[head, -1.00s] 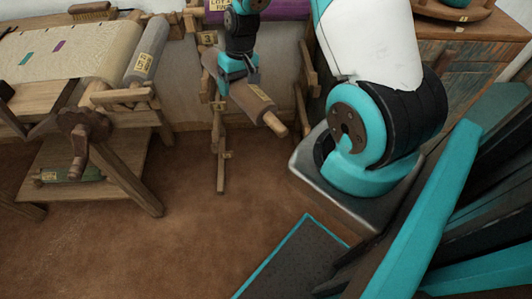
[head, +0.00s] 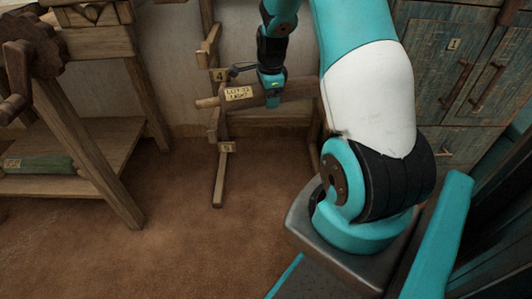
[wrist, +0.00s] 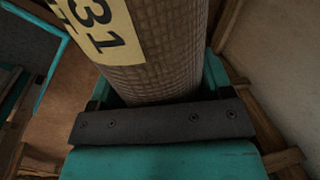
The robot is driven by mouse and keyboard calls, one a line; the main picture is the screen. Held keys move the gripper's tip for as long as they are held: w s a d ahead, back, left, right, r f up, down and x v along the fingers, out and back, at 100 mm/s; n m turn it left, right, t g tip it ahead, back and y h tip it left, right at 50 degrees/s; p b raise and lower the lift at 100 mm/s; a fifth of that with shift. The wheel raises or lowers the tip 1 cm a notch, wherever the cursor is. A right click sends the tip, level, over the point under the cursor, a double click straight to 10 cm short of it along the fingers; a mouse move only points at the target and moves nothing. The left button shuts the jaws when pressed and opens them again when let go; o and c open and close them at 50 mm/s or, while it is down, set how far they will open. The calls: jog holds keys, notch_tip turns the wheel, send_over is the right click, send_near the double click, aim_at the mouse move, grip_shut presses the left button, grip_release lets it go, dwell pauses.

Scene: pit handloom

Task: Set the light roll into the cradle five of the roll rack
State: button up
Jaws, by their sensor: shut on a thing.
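The light roll (head: 273,94) is a brown woven roll with bare wooden ends and a yellow label reading LOT 31 LIGHT. My gripper (head: 271,98) is shut around the middle of it, right of the label. The roll lies crosswise and nearly level in the head view. It also fills the upper middle of the wrist view (wrist: 175,45). The roll rack (head: 222,120) is a wooden frame against the wall, behind the roll. Tag 4 (head: 219,75) shows just above the roll, and the tag of cradle five (head: 227,148) shows below it. The roll hides part of the rack.
A wooden loom stand (head: 110,150) with a green roll (head: 38,164) on its low shelf is at the left. Blue-green cabinets (head: 455,60) stand at the right. The brown floor (head: 170,230) in front of the rack is clear.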

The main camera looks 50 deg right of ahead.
jog(key=f+m+b, duration=0.1)
jog(key=d+f+m+b, duration=0.1)
jog(key=shift+f+m, duration=0.4)
jog(key=shift+d+f+b, duration=0.1)
jog(key=shift+f+b, duration=0.2)
jog(key=shift+b, duration=0.1)
notch_tip(320, 180, down, 9)
jog(key=b, duration=0.5)
jog(key=shift+f, duration=0.25)
jog(key=o, duration=1.3)
jog(key=shift+o, duration=0.2)
